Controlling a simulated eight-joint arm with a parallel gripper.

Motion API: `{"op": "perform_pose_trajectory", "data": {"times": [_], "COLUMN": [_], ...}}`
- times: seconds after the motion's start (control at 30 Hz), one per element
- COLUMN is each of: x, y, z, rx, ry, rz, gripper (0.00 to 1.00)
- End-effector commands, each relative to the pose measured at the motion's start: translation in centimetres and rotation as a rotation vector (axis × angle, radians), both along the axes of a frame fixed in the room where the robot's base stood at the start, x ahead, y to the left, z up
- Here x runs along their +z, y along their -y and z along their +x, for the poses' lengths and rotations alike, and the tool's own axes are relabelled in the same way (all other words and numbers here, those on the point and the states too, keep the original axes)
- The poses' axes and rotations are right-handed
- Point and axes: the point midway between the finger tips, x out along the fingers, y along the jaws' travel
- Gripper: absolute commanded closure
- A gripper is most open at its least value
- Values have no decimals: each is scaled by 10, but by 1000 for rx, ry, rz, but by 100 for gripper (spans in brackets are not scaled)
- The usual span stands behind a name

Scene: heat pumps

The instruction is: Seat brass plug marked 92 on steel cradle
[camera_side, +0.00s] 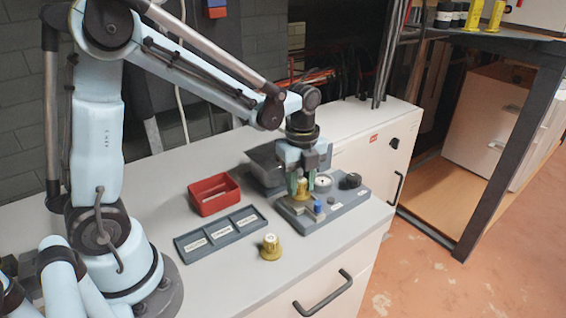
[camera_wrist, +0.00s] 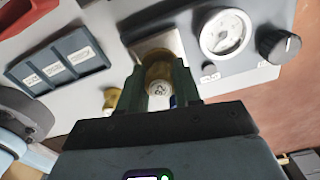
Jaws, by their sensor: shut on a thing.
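My gripper (camera_side: 304,182) is shut on a brass plug (camera_side: 302,190) above the grey panel unit. In the wrist view the brass plug (camera_wrist: 157,70) sits between the two green fingers of my gripper (camera_wrist: 158,82), and its pale end reads 92. The steel cradle (camera_wrist: 142,48) shows as a light square plate just beyond the plug, which partly covers it. I cannot tell whether plug and cradle touch. A second brass plug (camera_side: 270,247) stands on the bench, apart from the gripper; its marking is not readable.
The panel unit (camera_side: 338,203) carries a white gauge (camera_wrist: 224,33), a black knob (camera_wrist: 280,43) and a small blue part (camera_side: 317,207). A red bin (camera_side: 213,208) and a labelled three-part tray (camera_side: 180,244) lie to the left. The bench front edge is clear.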

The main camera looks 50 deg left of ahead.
Motion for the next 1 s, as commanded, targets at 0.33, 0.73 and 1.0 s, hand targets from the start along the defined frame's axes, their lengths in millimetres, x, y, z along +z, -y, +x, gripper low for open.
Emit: {"op": "perform_pose_trajectory", "data": {"times": [0.33, 0.73, 1.0], "x": [-4, -10, -13], "y": [0, 0, 0], "z": [0, 0, 0], "rx": [0, 0, 0], "ry": [0, 0, 0], "rz": [0, 0, 0], "gripper": [100, 100, 100]}}
